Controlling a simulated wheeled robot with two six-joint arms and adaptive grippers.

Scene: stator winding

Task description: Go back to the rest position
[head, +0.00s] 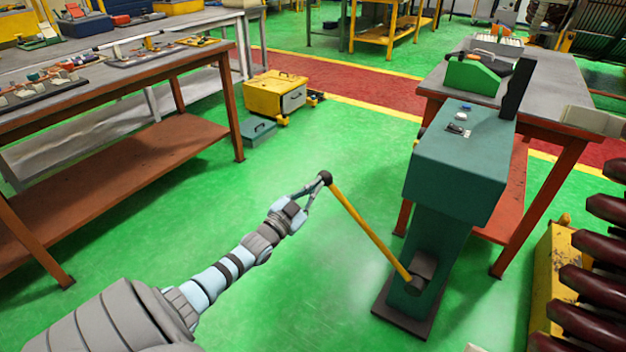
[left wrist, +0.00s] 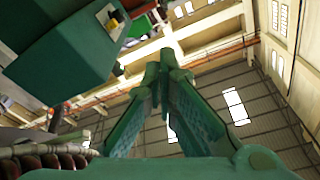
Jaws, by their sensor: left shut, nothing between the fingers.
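My left gripper (head: 317,187) reaches in from the lower left, with its fingertips close to the black knob (head: 325,178) of a yellow lever (head: 365,228). I cannot tell whether the tips touch the knob. The lever leans up and left from the base of a dark green machine (head: 458,165). In the left wrist view the green fingers (left wrist: 160,75) come together at their tips and hold nothing. The machine's green housing (left wrist: 72,58) shows at the upper left there. My right gripper is not in view.
A workbench (head: 130,80) with parts stands at the left. A yellow box (head: 275,95) and a small teal case (head: 258,132) lie on the floor. Another bench (head: 445,75) stands behind the machine. Dark red ribbed parts (head: 590,280) are at the right. Green floor between is clear.

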